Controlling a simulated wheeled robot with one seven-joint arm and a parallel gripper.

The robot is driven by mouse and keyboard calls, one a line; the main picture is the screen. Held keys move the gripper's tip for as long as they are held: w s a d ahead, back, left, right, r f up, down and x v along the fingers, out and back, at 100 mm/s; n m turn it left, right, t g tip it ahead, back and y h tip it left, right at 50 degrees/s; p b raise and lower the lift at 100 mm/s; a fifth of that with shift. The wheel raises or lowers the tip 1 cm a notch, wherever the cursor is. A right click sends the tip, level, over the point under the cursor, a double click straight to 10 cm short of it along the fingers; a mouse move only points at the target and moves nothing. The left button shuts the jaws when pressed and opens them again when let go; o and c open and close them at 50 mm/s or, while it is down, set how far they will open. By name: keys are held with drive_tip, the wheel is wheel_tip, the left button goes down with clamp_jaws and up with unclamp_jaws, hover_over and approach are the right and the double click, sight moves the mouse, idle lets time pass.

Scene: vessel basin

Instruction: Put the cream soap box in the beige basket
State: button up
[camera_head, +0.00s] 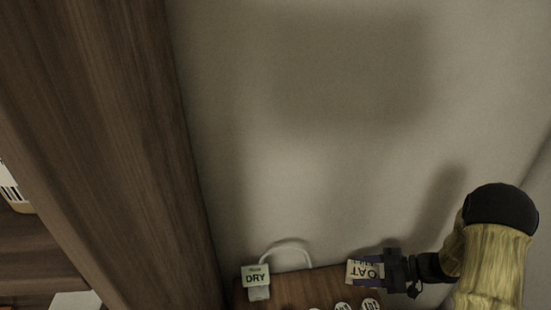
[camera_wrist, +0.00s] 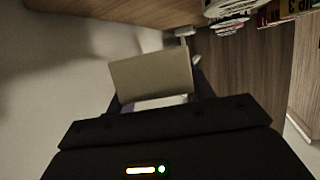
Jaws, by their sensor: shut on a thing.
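My gripper (camera_head: 378,272) is at the lower right of the head view, shut on a cream box (camera_head: 359,271) with dark letters that read like "OAT", seen upside down. In the wrist view the box (camera_wrist: 152,76) shows as a plain beige face held just beyond the dark gripper body. It appears to be held near a wooden surface; whether it touches that surface I cannot tell.
A pale box marked "DRY" (camera_head: 256,276) stands at the left end of a wooden surface (camera_head: 322,283). A white curved handle or spout (camera_head: 287,246) rises behind it. Round white labelled lids (camera_head: 371,304) line the front. A tall wooden panel (camera_head: 110,120) stands at left.

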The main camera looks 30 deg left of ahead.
sight(357, 290)
drive_tip(key=shift+f, duration=0.55)
drive_tip(key=shift+f, duration=2.1)
drive_tip(key=shift+f, duration=0.4)
drive_tip(key=shift+f, duration=0.2)
drive_tip(key=o, duration=1)
drive_tip(key=shift+r, duration=0.15)
